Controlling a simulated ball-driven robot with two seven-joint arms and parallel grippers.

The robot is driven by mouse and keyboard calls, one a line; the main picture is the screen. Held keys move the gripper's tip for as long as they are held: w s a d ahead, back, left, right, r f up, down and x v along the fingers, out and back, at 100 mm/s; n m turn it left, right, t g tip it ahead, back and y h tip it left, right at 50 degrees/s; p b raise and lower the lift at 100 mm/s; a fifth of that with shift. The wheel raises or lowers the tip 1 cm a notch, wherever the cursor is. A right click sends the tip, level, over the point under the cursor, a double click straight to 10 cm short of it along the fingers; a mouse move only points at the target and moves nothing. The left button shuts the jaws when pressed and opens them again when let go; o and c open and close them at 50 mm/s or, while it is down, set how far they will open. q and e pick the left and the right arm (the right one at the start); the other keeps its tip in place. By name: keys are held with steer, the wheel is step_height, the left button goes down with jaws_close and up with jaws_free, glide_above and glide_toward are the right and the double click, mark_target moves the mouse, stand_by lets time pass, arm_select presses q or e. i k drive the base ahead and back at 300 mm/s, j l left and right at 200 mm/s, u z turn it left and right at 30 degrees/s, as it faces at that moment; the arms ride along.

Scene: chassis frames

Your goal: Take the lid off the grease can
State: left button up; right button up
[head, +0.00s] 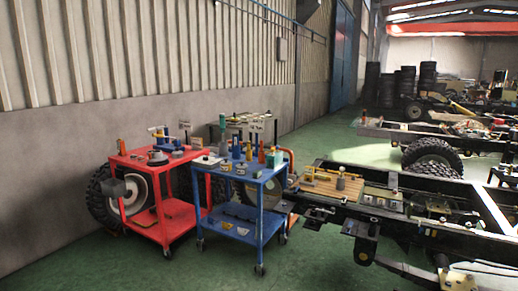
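No grease can or lid can be made out for certain; the small items are too far away. A red cart (179,217) and a blue cart (239,225) stand side by side against the wall, their tops crowded with small tools and containers. A small grey upright item (340,184) stands on the wooden boards (322,187) laid over the near chassis frame. A round grey item (157,157) lies on the red cart's top. Neither of my grippers shows in the head view.
The near chassis frame (492,215) fills the right side, just right of the blue cart. A large tyre (104,205) stands behind the red cart. Further chassis frames and stacked tyres (428,78) are at the back right. Green floor (180,268) is clear in front of the carts.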

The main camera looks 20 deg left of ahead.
mark_target(226, 163)
steer(key=i+j+u, duration=0.2)
steer(key=i+j, duration=0.7)
steer(key=i+j+u, duration=0.15)
steer(key=i+j, duration=0.7)
steer(key=i, duration=0.1)
